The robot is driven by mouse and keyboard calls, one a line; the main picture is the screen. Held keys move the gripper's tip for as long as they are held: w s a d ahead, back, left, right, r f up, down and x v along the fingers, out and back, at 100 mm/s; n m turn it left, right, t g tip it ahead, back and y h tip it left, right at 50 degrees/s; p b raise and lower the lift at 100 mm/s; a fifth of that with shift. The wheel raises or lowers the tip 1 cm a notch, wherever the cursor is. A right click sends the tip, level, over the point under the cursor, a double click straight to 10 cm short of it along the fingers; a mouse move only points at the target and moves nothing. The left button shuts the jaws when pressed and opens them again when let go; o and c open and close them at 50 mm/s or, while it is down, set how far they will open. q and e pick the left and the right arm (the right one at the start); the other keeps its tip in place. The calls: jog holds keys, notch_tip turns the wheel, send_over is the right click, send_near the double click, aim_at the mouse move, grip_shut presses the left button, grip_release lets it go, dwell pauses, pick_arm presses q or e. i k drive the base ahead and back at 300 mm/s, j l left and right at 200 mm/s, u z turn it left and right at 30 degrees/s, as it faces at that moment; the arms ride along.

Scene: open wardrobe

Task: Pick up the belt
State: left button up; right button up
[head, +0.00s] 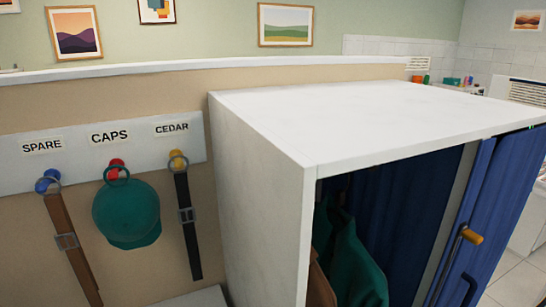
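A brown belt (73,248) hangs from the blue peg (46,183) under the SPARE label at the left. Its buckle ring is around that peg and its lower end runs toward the bottom edge. A black belt (188,235) hangs from the yellow peg (177,157) under the CEDAR label. Both belts have grey metal buckles. Neither of my grippers shows in the head view.
A teal cap (127,213) hangs from the red peg under CAPS, between the belts. The white wardrobe (255,190) stands close to the right of the black belt. Its blue door (490,215) is open, with green clothing (352,265) inside.

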aim_at(67, 240)
jog(key=u, duration=1.35)
